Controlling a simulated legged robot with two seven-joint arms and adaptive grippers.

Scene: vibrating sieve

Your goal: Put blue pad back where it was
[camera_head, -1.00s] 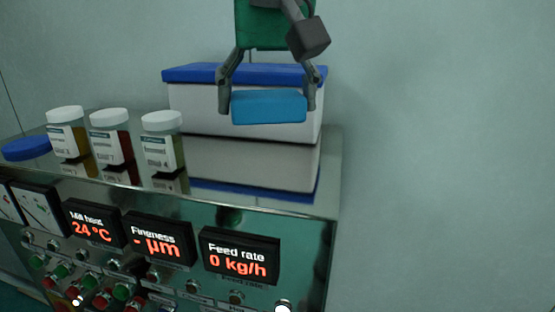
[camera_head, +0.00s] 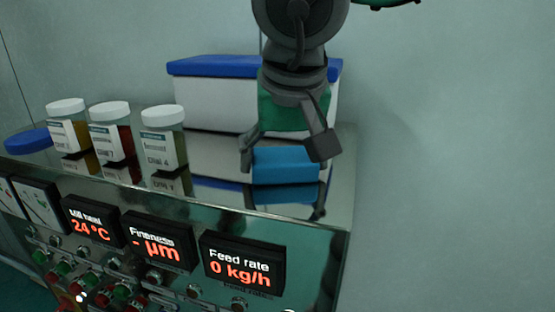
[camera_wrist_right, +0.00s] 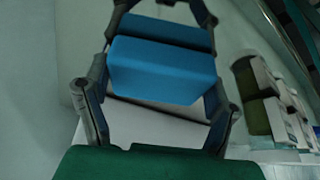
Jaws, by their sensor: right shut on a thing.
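The blue pad (camera_head: 286,172) is between the fingers of my right gripper (camera_head: 285,158), which is shut on it. The pad is low over the shiny top of the machine, near its front right part, in front of the white box. Its reflection shows just below it; I cannot tell whether it touches the top. In the right wrist view the pad (camera_wrist_right: 162,72) spans between the two fingers (camera_wrist_right: 160,85). My left gripper is not in view.
A white box (camera_head: 215,102) with a blue lid stands behind the pad. Several white-capped jars (camera_head: 163,140) stand to the left, and a blue lid (camera_head: 27,142) lies farther left. Displays and buttons (camera_head: 242,262) cover the machine's front. A wall stands behind.

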